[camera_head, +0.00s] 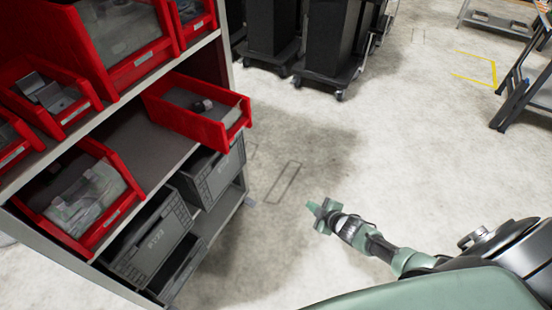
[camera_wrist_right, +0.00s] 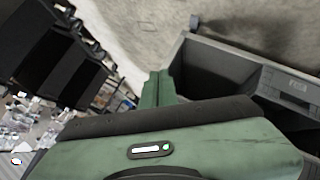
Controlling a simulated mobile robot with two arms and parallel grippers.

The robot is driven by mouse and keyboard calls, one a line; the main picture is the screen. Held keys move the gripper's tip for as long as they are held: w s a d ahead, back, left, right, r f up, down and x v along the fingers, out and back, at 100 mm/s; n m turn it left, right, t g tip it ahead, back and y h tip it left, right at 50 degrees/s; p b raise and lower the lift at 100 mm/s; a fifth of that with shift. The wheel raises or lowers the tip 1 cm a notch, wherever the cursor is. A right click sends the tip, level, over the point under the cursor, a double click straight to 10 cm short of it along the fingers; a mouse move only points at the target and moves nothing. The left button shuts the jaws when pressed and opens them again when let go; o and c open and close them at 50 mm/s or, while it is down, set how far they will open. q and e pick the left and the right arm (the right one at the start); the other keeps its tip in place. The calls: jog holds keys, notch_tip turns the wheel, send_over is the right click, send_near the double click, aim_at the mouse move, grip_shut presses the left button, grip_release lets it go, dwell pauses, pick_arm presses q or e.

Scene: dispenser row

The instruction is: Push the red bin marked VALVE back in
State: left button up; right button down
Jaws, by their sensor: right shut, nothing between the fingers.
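A red bin (camera_head: 220,131) sticks out past the front edge of its shelf in the head view. Its label is too small to read, so I cannot tell whether it says VALVE. A small dark part (camera_head: 202,105) lies inside it. My right gripper (camera_head: 317,208) is shut and empty, over the floor to the right of the shelf and apart from the bin. Its closed green fingers also show in the right wrist view (camera_wrist_right: 158,88), where I make out no red bin. My left gripper is not in view.
Other red bins (camera_head: 75,200) sit on the rack's shelves. Grey crates (camera_head: 150,240) stand on the lower shelf; one grey crate (camera_wrist_right: 225,68) shows in the wrist view. Black wheeled units (camera_head: 330,40) stand at the back. The floor between rack and gripper is clear.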

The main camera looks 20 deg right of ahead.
jog(key=w+a+r+n+t+y+b, duration=0.1)
jog(key=w+r+n+t+y+b, duration=0.2)
jog(key=w+r+n+b, duration=0.45)
jog(key=n+y+b, duration=0.7)
jog(key=n, duration=0.1)
send_near(239, 132)
jog(key=shift+t, duration=0.3)
jog(key=x, duration=0.5)
jog(key=shift+a+f, duration=0.1)
jog(key=shift+f, duration=0.1)
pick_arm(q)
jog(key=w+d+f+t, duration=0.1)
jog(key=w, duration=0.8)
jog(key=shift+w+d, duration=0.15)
pick_arm(e)
jog(key=shift+w+a, duration=0.25)
jog(key=shift+w, duration=0.1)
